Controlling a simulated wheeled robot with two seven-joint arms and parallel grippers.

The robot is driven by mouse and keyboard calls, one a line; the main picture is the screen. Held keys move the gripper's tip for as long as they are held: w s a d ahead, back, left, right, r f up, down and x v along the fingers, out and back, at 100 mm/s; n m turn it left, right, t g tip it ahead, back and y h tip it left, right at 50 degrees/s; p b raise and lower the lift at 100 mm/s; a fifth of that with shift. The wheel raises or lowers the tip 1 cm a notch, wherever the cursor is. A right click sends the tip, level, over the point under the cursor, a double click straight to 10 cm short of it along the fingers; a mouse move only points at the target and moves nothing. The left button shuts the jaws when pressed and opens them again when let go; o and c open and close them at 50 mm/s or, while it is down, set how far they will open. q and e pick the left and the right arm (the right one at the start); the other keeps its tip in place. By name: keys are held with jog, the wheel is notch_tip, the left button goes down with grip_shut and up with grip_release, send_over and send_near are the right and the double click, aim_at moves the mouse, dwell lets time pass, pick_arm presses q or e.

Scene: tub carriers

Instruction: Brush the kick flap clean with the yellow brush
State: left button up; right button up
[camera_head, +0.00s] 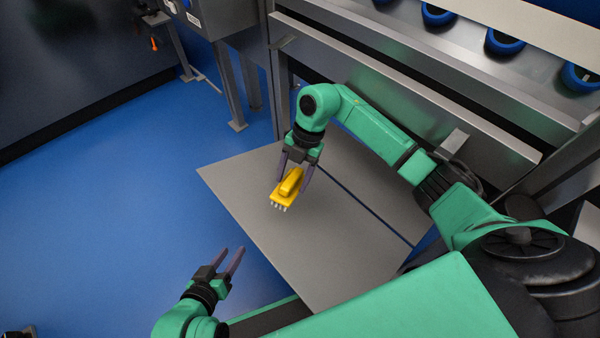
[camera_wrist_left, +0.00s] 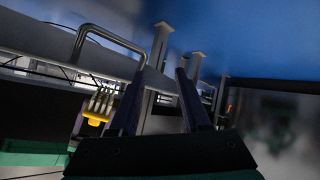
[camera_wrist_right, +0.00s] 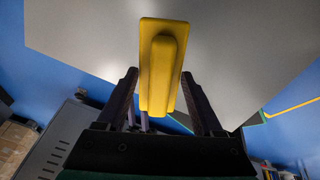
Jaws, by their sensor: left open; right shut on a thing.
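The kick flap appears to be the large flat grey panel (camera_head: 300,235) in the middle of the head view; I see no clear marks on it. My right gripper (camera_head: 297,174) is shut on the yellow brush (camera_head: 289,184), whose pale bristles face the panel. I cannot tell whether they touch it. The brush (camera_wrist_right: 162,65) fills the middle of the right wrist view, in front of the panel (camera_wrist_right: 245,50). My left gripper (camera_head: 233,258) is open and empty, left of the panel's near edge. The brush also shows in the left wrist view (camera_wrist_left: 96,117).
A metal frame (camera_head: 400,90) with blue-ringed rollers (camera_head: 505,42) stands behind and right of the panel. A grey cabinet on legs (camera_head: 225,15) stands at the back. A narrow gap (camera_head: 350,194) crosses the grey surface. The blue floor (camera_head: 110,220) at left is clear.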

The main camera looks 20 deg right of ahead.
jog(key=b+x, duration=0.4)
jog(key=shift+a+f, duration=0.1)
jog(key=shift+f, duration=0.25)
jog(key=shift+s+a+f+b, duration=0.15)
jog(key=shift+a+f+b, duration=0.1)
jog(key=shift+f+b, duration=0.25)
pick_arm(q)
jog(key=f, duration=0.2)
jog(key=d+f+t, duration=0.1)
jog(key=f+n+t+h, duration=0.1)
jog(key=f, duration=0.1)
jog(key=shift+s+d+f, duration=0.15)
jog(key=shift+d+f, duration=0.1)
jog(key=shift+f, duration=0.05)
pick_arm(e)
jog(key=shift+r, duration=0.1)
pick_arm(q)
jog(key=shift+f+b, duration=0.3)
pick_arm(e)
jog(key=shift+x, duration=1)
